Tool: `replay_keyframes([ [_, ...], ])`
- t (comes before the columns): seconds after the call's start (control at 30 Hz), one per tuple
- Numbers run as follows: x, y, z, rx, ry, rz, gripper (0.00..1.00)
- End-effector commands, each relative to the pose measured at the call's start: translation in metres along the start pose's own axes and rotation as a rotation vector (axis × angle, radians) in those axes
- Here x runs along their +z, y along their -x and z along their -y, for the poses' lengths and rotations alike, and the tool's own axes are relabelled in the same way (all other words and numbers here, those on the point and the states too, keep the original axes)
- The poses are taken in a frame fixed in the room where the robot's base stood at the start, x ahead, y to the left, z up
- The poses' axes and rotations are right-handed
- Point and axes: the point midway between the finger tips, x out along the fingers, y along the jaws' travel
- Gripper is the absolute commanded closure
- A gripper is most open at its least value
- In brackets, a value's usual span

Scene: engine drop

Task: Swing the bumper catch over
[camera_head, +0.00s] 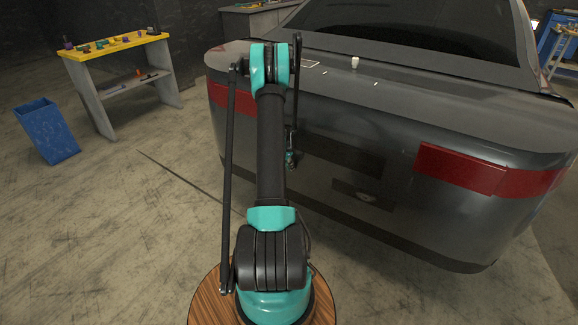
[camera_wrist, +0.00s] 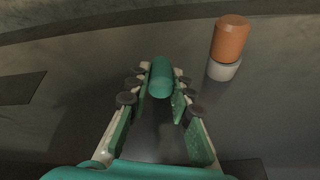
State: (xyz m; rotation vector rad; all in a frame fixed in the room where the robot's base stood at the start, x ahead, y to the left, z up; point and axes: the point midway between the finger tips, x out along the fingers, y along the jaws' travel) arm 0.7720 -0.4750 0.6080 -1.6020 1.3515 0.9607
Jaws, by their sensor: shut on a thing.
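The rear of a dark grey car (camera_head: 470,215) with red tail lights stands in front of me. My gripper shows in the wrist view (camera_wrist: 160,88), its two green-padded fingers shut on a teal cylinder (camera_wrist: 161,76) at the fingertips. The cylinder stands close to the car's dark body panel; I cannot tell how it is mounted, though it looks like the catch's handle. In the head view my gripper (camera_head: 291,158) is small, close to the car's rear face, and the held piece cannot be made out there.
An orange cylinder on a pale round base (camera_wrist: 230,40) stands to the right of my fingers. A yellow-topped workbench (camera_head: 115,45) with small items and a blue bin (camera_head: 47,130) stand at the left. The floor between bin and car is clear.

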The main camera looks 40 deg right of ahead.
Motion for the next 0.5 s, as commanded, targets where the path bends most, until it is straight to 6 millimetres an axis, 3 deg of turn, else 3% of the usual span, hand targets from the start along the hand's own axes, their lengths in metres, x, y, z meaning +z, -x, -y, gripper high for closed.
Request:
replay_keyframes([
  [0.5,-0.006,-0.0004,0.002,0.038,0.002,0.119,1.0],
])
